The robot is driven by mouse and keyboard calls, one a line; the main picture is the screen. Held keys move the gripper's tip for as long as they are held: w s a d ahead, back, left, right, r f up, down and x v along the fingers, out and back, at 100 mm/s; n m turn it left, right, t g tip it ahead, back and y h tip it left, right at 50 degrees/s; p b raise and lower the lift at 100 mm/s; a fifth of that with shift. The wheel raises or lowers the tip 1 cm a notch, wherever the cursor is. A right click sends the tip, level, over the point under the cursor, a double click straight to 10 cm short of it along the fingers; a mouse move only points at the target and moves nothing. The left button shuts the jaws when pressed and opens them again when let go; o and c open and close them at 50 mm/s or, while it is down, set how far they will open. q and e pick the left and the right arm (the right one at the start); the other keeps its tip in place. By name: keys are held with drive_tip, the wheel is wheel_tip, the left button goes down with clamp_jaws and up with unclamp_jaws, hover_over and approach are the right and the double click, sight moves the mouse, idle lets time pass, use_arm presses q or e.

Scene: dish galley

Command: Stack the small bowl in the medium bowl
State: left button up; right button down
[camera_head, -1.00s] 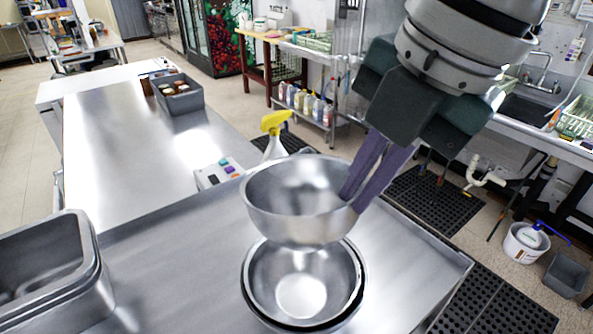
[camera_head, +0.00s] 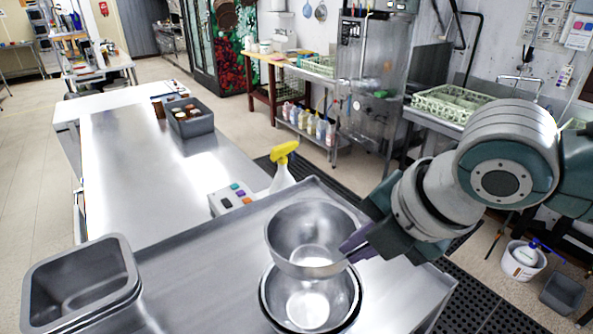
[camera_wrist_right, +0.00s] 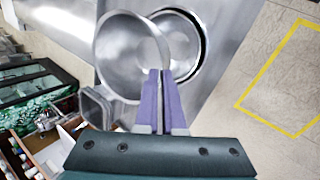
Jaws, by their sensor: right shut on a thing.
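A steel bowl, the small bowl (camera_head: 312,225), is held by its right rim in my right gripper (camera_head: 352,248), which is shut on it. The bowl is slightly tilted and sits above another steel bowl, the medium bowl (camera_head: 318,306), which stands on the steel table, nested in a darker-rimmed larger one. In the right wrist view the held bowl (camera_wrist_right: 122,50) is to the left and overlaps the lower bowl (camera_wrist_right: 182,48); the purple fingers (camera_wrist_right: 160,92) pinch its rim. I cannot tell whether the bowls touch. My left gripper is not in view.
Steel pans (camera_head: 80,275) stand at the table's left. A yellow-topped spray bottle (camera_head: 283,168) and a box with coloured buttons (camera_head: 233,198) are behind the bowls. A grey bin (camera_head: 188,118) is on the far counter. The table is bare between pans and bowls.

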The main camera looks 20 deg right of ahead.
drive_tip(key=shift+w+f+b, duration=0.1)
drive_tip(key=shift+f+b, duration=4.4)
drive_tip(key=shift+f, duration=0.7)
drive_tip(key=shift+w+r, duration=0.1)
drive_tip(key=c, duration=0.9)
unclamp_jaws()
drive_tip(key=shift+c, duration=0.2)
drive_tip(key=v, duration=1)
drive_tip(key=shift+b, duration=0.35)
